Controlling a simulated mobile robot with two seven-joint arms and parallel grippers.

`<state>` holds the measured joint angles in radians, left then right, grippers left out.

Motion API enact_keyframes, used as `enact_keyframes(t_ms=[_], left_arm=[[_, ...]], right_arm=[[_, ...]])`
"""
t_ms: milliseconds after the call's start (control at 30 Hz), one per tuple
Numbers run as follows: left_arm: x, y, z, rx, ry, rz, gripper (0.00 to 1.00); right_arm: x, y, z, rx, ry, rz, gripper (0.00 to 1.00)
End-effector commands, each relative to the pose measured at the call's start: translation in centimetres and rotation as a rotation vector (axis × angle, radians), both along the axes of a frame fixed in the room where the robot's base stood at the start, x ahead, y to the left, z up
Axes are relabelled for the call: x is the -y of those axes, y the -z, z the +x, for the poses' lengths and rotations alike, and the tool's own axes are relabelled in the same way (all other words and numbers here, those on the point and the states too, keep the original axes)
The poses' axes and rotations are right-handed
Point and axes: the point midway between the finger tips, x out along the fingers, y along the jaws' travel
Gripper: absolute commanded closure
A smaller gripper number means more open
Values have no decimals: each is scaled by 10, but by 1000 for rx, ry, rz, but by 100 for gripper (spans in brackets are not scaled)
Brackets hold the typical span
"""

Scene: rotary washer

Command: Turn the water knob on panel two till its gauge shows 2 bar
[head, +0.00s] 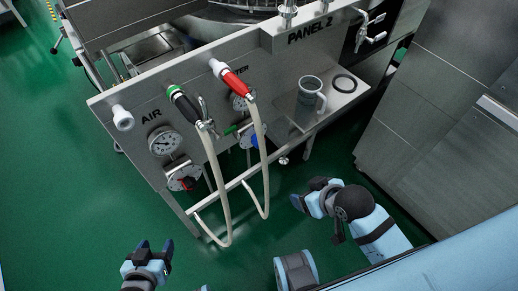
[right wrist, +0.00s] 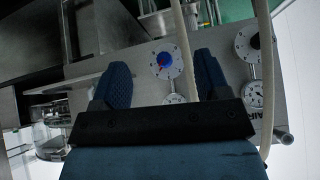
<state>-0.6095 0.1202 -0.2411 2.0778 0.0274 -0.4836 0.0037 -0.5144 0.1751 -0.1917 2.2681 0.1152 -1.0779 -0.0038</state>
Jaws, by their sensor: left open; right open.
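Panel two (head: 140,100) is a grey steel front with AIR and water sides. The blue water knob (head: 253,136) sits below the water gauge (head: 239,101), partly behind a hose. The right wrist view shows the blue knob (right wrist: 165,60) on its round flange between my open fingers, some distance beyond them. The water gauge (right wrist: 174,99) there is partly hidden by my gripper, and its reading is too small to tell. My right gripper (head: 309,193) is open and empty, in front of the panel to the lower right. My left gripper (head: 156,248) is open and empty at bottom left.
Two hoses, with a green-ringed nozzle (head: 184,102) and a red nozzle (head: 233,80), hang before the panel. The air gauge (head: 164,141) and air knob (head: 184,178) are on the left. A mug (head: 308,94) and black ring (head: 344,83) are on the right.

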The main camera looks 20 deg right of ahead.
Motion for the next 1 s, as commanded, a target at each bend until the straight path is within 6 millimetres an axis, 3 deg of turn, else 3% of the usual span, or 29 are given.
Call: enact_keyframes(t_ms=[500, 733, 1000], left_arm=[[-3, 5, 1, 4, 4, 6, 41], [-2, 4, 2, 4, 1, 3, 41], [0, 5, 2, 3, -3, -3, 41]], right_arm=[[-36, 55, 78, 449, -29, 289, 31], [-19, 73, 101, 709, 42, 422, 31], [-9, 77, 111, 807, 78, 461, 31]])
